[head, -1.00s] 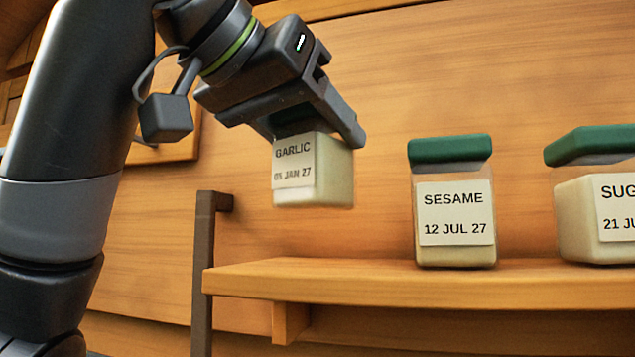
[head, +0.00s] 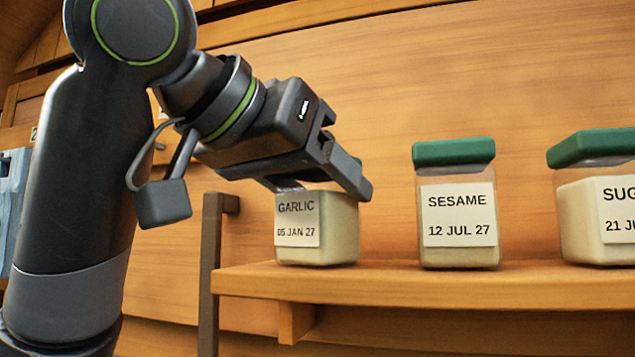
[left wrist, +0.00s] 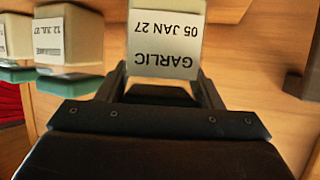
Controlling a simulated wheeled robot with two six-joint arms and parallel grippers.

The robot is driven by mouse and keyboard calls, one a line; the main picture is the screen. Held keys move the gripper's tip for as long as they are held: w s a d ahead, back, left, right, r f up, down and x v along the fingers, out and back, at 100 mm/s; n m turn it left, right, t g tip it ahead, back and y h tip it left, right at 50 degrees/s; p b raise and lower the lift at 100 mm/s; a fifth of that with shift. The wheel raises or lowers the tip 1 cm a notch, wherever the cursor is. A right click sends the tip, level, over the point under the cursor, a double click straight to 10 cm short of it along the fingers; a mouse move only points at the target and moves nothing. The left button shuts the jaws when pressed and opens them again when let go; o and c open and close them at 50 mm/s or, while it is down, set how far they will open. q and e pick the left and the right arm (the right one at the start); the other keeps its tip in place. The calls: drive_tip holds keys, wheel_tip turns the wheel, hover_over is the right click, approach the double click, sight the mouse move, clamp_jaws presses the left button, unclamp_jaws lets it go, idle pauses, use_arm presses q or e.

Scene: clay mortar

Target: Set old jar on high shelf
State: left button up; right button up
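The garlic jar (head: 340,238), pale inside with a label reading GARLIC 05 JAN 27, is upright at the left end of the wooden shelf (head: 450,287). Its base is at the level of the shelf top; I cannot tell whether it bears its full weight there. The left wrist view shows the jar (left wrist: 170,12) upside down between the fingers (left wrist: 160,92). My right gripper is not in view.
A green-lidded sesame jar (head: 458,225), dated 12 JUL 27, stands on the shelf to the right. Another green-lidded jar (head: 580,220), label cut off after SUG and 21 JU, is farther right. A dark vertical bar (head: 211,270) stands at the shelf's left end.

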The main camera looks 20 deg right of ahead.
use_arm(q)
drive_tip(key=o, duration=0.4)
drive_tip(key=shift+w, duration=0.1)
drive_tip(key=shift+r, duration=0.2)
drive_tip(key=shift+s+a, duration=0.2)
drive_tip(key=shift+a, duration=0.1)
drive_tip(key=b+v, duration=0.4)
drive_tip(key=v, duration=0.7)
drive_tip(key=shift+a+r, duration=0.1)
drive_tip(key=shift+r, duration=0.05)
